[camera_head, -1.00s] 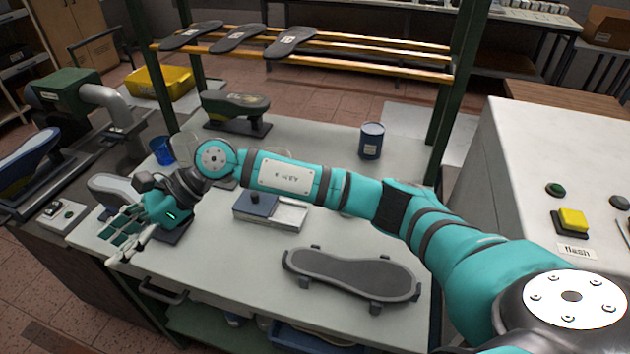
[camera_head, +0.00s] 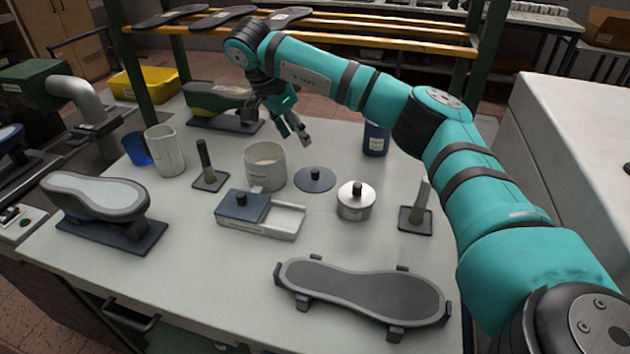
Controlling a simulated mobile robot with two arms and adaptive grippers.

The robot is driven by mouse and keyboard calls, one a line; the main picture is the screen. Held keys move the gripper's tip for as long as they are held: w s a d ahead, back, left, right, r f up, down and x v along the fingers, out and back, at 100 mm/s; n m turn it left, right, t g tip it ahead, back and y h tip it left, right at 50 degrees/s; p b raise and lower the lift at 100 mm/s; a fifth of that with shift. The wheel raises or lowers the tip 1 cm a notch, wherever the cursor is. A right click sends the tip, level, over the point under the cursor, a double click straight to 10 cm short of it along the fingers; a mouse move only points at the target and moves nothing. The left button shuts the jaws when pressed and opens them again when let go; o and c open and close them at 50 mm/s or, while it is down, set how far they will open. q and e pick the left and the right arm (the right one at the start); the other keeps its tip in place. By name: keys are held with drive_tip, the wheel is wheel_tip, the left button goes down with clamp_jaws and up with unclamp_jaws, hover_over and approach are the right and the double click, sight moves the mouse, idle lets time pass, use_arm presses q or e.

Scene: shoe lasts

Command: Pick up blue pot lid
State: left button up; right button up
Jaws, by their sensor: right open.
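The blue pot lid (camera_head: 315,180) is a flat, round, dark blue disc with a black knob. It lies on the table just right of an open, pale grey pot (camera_head: 266,166). My right gripper (camera_head: 282,130) is open and empty. It hangs in the air above and behind the pot and lid, pointing down, apart from both. My left gripper is not in view.
A silver lidded pot (camera_head: 355,201) stands right of the lid. A blue-lidded tray (camera_head: 262,214) lies in front. Brushes stand upright on both sides. A sole-shaped holder (camera_head: 362,290) lies at the front. A blue can (camera_head: 376,138) stands behind, beside my arm.

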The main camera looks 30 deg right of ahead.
approach(315, 170)
drive_tip(key=x, duration=0.3)
drive_tip(key=shift+w+r, duration=0.1)
drive_tip(key=shift+x, duration=0.85)
drive_tip(key=p+x, duration=0.1)
drive_tip(key=x, duration=0.3)
drive_tip(key=shift+d, duration=0.1)
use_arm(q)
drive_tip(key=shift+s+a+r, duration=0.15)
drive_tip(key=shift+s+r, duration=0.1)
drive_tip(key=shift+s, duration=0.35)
use_arm(e)
clamp_jaws()
